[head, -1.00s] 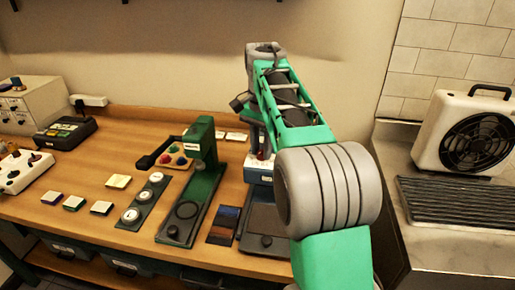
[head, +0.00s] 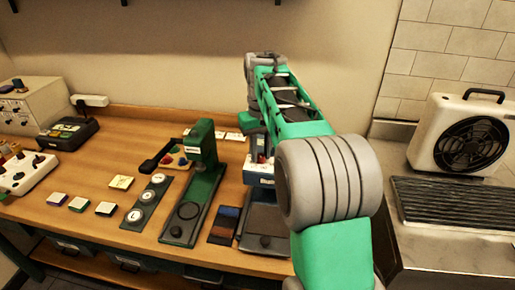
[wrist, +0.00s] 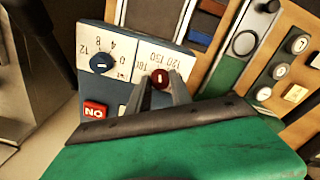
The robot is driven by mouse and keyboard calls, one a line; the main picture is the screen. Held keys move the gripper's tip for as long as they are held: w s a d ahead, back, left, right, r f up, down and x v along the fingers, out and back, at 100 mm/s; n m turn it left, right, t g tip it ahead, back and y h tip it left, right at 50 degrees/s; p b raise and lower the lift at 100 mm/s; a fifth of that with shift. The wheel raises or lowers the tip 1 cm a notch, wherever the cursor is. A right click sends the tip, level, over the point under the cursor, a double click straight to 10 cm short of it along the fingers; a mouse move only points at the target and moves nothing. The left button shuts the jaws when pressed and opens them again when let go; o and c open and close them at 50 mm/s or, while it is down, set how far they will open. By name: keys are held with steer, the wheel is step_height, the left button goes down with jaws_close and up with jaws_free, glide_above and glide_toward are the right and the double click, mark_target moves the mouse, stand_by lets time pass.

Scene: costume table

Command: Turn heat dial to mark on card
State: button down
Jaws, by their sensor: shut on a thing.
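The heat dial (wrist: 160,77) is a small red knob on a white scale panel (wrist: 150,57) with numbers around 120, 150 and 180. It sits on a blue control box (wrist: 120,37). My gripper (wrist: 159,84) is shut on the red knob, one finger on each side. A light pointer line shows on the knob; its exact reading is hard to tell. In the head view my arm hides the gripper and most of the blue box (head: 259,172). Small white cards (head: 234,136) lie at the back of the table; any mark on them is too small to read.
Left of the red knob in the wrist view are a blue dial (wrist: 101,62) marked 0 to 12 and a red rocker switch (wrist: 95,109). A green press (head: 203,185) stands left of the blue box, with colour swatches (head: 225,224) between. A fan (head: 468,140) stands right.

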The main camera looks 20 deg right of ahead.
steer(key=n+p, duration=0.1)
steer(key=n, duration=0.1)
steer(key=n+p, duration=0.1)
steer(key=n, duration=0.2)
steer(key=shift+w+r+n, duration=0.15)
steer(key=shift+n, duration=0.15)
steer(key=n+p, duration=0.1)
steer(key=n, duration=0.3)
steer(key=shift+n, duration=0.4)
steer(key=c, duration=1.6)
jaws_free()
steer(key=o, duration=0.3)
steer(key=shift+w+a+f, duration=0.15)
steer(key=shift+f, duration=0.05)
steer(key=shift+o, duration=0.8)
steer(key=shift+r, duration=0.1)
